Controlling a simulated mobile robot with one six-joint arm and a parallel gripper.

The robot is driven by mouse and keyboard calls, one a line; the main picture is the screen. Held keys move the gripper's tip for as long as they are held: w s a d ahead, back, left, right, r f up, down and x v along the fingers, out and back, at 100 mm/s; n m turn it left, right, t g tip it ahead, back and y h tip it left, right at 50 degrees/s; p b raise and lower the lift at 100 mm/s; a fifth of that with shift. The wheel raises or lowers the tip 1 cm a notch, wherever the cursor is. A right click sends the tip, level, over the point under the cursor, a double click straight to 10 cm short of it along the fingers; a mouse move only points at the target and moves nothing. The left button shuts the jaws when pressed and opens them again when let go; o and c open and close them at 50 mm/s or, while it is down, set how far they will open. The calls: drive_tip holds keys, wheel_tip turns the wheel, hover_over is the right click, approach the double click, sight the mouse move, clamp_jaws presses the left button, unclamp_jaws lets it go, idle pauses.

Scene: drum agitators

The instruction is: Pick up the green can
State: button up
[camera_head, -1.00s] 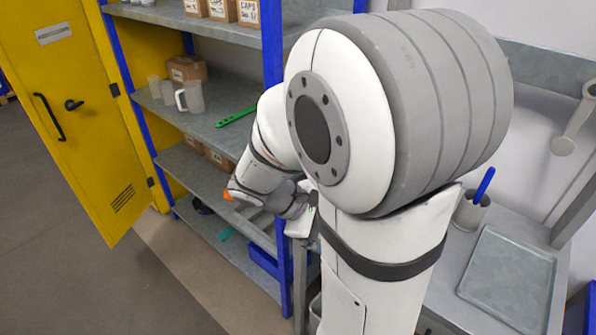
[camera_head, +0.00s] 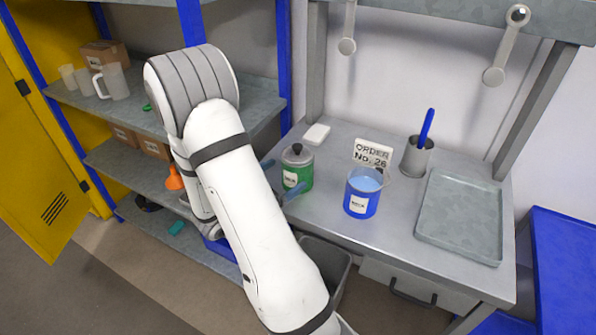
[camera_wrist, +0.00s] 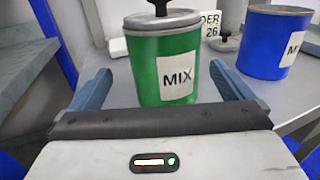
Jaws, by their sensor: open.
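The green can (camera_head: 298,168) stands upright on the grey bench near its left end. It has a grey lid with a dark knob and a white label. In the wrist view the green can (camera_wrist: 172,62) shows its "MIX" label and stands ahead, between the two blue fingers. My gripper (camera_head: 279,178) is open, with one finger on each side of the can. In the wrist view my gripper (camera_wrist: 162,82) shows a gap between each finger and the can, and holds nothing. My arm hides part of the shelf behind it.
A blue can (camera_head: 362,191) stands just right of the green one, with an order sign (camera_head: 373,153) behind it. A grey cup (camera_head: 417,156) with a blue stick and a metal tray (camera_head: 460,217) lie further right. Shelves (camera_head: 135,163) stand left.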

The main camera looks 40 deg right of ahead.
drive_tip(key=d, duration=0.2)
drive_tip(key=d+p, duration=0.1)
drive_tip(key=d, duration=0.2)
drive_tip(key=shift+f, duration=0.2)
drive_tip(key=shift+c, duration=0.2)
drive_tip(key=shift+a, duration=0.1)
drive_tip(key=c, duration=1.3)
drive_tip(key=shift+r, duration=0.15)
